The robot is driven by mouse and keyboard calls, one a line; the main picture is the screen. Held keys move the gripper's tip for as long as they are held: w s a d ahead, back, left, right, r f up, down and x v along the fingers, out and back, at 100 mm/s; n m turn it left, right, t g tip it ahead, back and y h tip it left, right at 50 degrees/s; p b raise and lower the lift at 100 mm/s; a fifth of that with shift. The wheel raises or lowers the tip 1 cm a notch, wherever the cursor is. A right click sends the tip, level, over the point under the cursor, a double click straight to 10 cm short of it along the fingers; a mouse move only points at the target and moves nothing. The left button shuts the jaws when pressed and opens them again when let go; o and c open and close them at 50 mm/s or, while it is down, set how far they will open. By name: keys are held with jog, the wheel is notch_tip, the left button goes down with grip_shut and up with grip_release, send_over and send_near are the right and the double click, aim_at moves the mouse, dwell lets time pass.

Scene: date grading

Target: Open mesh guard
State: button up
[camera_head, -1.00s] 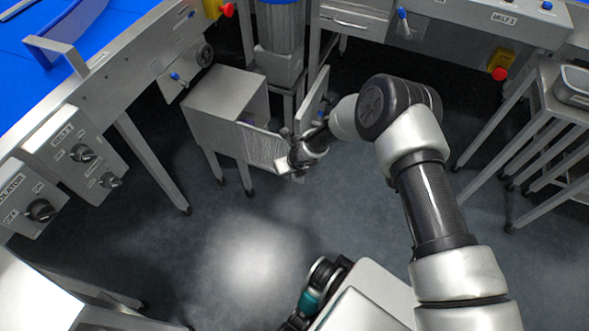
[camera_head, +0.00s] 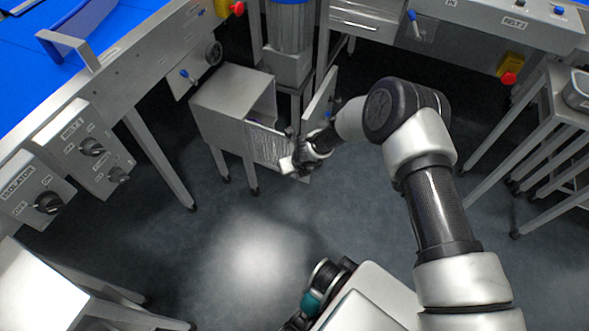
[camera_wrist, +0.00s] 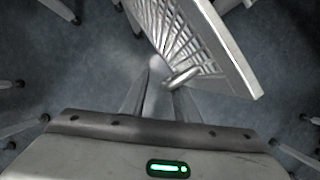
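The mesh guard (camera_head: 268,146) is a metal mesh panel at the front of a grey cabinet, swung out from the opening. It also shows at the upper right of the wrist view, with a solid pale frame edge (camera_wrist: 232,50). A small rounded metal handle (camera_wrist: 182,77) sticks out from its near edge. My gripper (camera_head: 289,166) is at the guard's outer edge. The handle is by the right fingertip, not clearly between the fingers; contact cannot be told.
The grey cabinet (camera_head: 228,98) stands on legs, its inside partly visible. A flat upright metal panel (camera_head: 320,100) stands just right of it, close to my arm. A stand with legs (camera_head: 545,135) is at the right. Open floor (camera_head: 250,250) lies in front.

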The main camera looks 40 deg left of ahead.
jog(key=p+v, duration=0.3)
jog(key=v, duration=1.4)
jog(key=shift+r, duration=0.25)
jog(key=w+d+r+n+t+y, duration=0.1)
jog(key=w+d+r+n, duration=0.2)
jog(key=r, duration=0.5)
jog(key=w+d+r+n+y, duration=0.1)
jog(key=w+r+n, duration=0.2)
jog(key=w+r, duration=0.4)
jog(key=d+r+n+t, duration=0.1)
jog(key=d+r+n, duration=0.6)
jog(key=d+r, duration=0.55)
jog(key=s+d+r+n+t+h, duration=0.1)
jog(key=s+d+r+n, duration=0.15)
jog(key=d+r, duration=0.3)
jog(key=s+d+r+n+h, duration=0.1)
jog(key=d+r+n, duration=0.25)
jog(key=d, duration=0.35)
jog(key=s+d+r+n+h, duration=0.2)
jog(key=s+d+r, duration=0.1)
jog(key=s+d, duration=0.5)
jog(key=s+d+r+n+h, duration=0.25)
jog(key=s+d, duration=0.25)
jog(key=d, duration=0.5)
notch_tip(320, 180, up, 20)
jog(key=p, duration=2)
jog(key=shift+w+a+t+p, duration=0.2)
jog(key=shift+a+t+p, duration=0.05)
jog(key=shift+t+p, duration=0.1)
